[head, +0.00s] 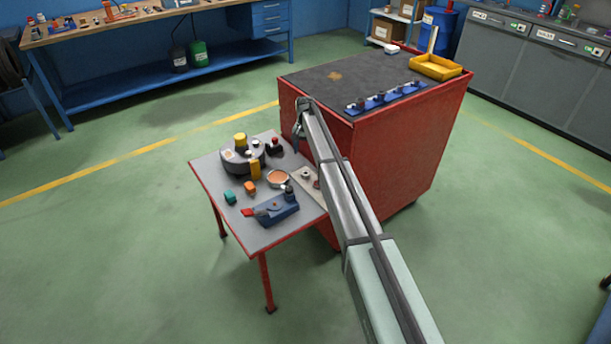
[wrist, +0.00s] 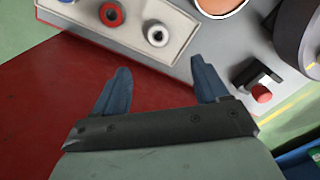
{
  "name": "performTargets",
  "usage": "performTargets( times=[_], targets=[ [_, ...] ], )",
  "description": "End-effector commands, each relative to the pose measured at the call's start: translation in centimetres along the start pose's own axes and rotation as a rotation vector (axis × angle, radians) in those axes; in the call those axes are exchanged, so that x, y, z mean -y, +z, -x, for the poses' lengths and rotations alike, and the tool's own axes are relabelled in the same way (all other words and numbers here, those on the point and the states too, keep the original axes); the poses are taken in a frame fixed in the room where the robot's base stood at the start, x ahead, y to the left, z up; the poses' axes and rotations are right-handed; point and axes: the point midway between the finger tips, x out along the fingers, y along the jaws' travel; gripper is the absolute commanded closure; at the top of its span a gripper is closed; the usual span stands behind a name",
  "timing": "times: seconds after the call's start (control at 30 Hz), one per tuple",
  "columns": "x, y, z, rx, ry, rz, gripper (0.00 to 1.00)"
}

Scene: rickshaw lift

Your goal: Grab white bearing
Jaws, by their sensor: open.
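The white bearing (wrist: 157,35) is a small white ring with a dark hole, near the front corner of a pale tray (wrist: 180,42). A red ring (wrist: 111,14) sits beside it on the tray, and part of a blue piece shows at the top edge. My gripper (wrist: 160,66) is open and empty. Its two blue fingers point toward the tray, with the white bearing ahead of the gap and not between them. In the head view my gripper (head: 298,140) is beside the red cabinet, above the small table's edge; my arm hides part of the tray (head: 302,177).
The small grey table (head: 215,178) also holds a round dark machine (head: 238,159), an orange dish (head: 278,179), a blue device (head: 276,210) and small coloured blocks. The tall red cabinet (head: 400,150) stands close on the right. Open floor lies left of the table.

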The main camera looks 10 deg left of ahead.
Motion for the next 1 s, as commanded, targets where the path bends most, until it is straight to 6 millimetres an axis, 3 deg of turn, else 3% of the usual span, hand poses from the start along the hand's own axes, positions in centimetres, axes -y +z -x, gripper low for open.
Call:
performTargets(
  times=[0.3,0.57,1.0],
  targets=[
    [0.0,0.0,-5.3,0.002,0.001,0.0,0.26],
    [-0.1,0.1,-6.7,0.0,0.0,0.0,0.26],
    [-0.2,0.5,-11.2,0.0,0.0,0.0,0.26]
  ],
)
